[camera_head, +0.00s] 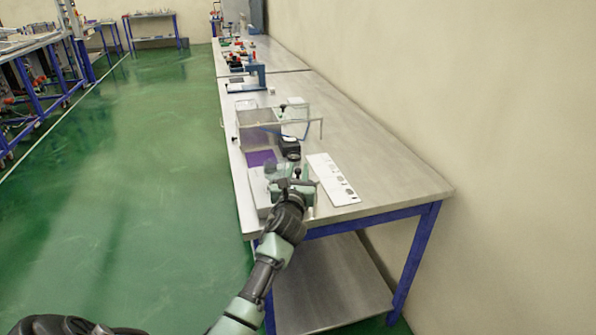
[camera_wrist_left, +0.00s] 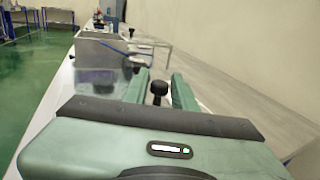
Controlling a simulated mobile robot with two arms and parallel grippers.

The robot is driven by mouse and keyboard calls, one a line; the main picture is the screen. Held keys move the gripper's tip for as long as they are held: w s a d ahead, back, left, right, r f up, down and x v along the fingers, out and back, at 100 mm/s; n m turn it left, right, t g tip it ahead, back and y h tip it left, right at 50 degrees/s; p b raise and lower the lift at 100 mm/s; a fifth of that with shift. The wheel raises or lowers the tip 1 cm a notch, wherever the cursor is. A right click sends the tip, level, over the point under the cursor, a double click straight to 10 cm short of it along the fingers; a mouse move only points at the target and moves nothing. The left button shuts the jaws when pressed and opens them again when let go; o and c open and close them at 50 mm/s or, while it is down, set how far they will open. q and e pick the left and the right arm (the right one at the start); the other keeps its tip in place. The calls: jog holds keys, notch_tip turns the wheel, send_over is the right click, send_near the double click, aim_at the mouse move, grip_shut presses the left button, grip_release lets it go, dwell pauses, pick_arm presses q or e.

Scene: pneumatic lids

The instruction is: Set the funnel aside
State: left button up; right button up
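My left gripper (camera_head: 292,182) is over the near end of the steel workbench (camera_head: 385,180). In the left wrist view its two green fingers (camera_wrist_left: 159,88) stand apart, with a gap between them. A small black piece with a round top and a narrow stem (camera_wrist_left: 158,88) shows in that gap. It may be the funnel, but I cannot tell for sure, nor whether the fingers touch it. In the head view the gripper hides most of what lies under it. My right gripper is not in view.
A clear-walled frame (camera_head: 262,117) stands just beyond the gripper, with a black object (camera_head: 290,148) near it. A white panel with holes (camera_head: 332,180) lies to the right. A purple patch (camera_head: 261,158) is at left. The bench's right side is clear.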

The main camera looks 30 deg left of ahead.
pick_arm(q)
grip_shut()
dwell(1.4)
